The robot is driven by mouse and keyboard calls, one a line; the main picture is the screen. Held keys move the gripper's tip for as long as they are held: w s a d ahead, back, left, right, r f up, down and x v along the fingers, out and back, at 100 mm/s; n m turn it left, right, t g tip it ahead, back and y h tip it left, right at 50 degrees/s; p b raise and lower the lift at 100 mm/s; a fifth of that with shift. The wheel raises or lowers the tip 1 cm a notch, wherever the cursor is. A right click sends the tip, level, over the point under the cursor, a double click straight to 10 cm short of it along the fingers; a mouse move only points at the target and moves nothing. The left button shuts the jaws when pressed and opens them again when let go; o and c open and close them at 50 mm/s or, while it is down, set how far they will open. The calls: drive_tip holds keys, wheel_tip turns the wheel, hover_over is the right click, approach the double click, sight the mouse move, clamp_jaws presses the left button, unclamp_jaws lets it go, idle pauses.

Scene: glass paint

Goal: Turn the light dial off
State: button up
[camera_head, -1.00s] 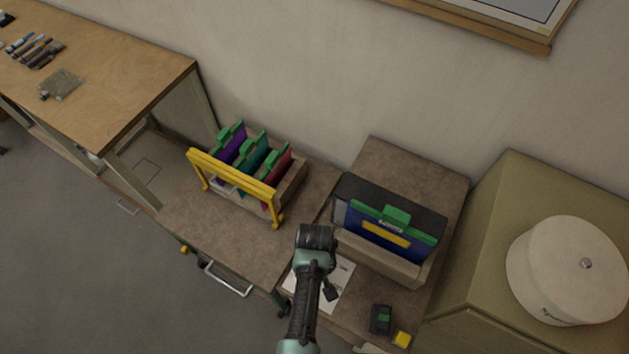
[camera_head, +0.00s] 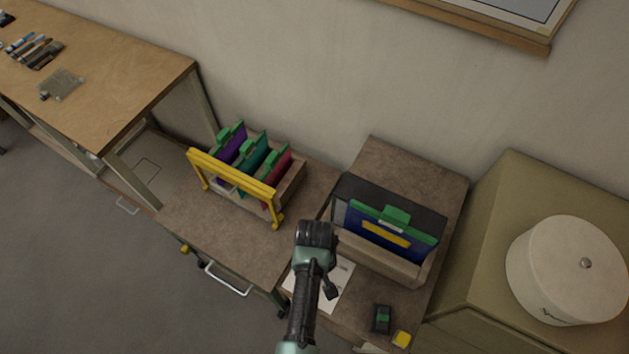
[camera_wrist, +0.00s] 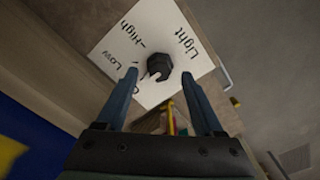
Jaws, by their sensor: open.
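The light dial (camera_wrist: 158,66) is a dark knob on a white label plate (camera_wrist: 183,42) in the wrist view. The plate reads "Light", "High" and "Low"; another marking is partly hidden by a finger. A pale pointer mark shows on the knob. My gripper (camera_wrist: 160,78) is open, its two fingers on either side of the knob in the picture. Whether they touch it I cannot tell.
A blue panel with green clip (camera_head: 396,215) stands in a holder just right of my arm. A yellow-handled rack (camera_head: 235,180) with coloured panels is to the left. A small dark-green block (camera_head: 382,318) and a yellow block (camera_head: 401,339) lie in front.

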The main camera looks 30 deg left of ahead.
wheel_tip(320, 180, up, 11)
drive_tip(key=b, duration=0.1)
drive_tip(key=shift+r, duration=0.2)
idle(0.5)
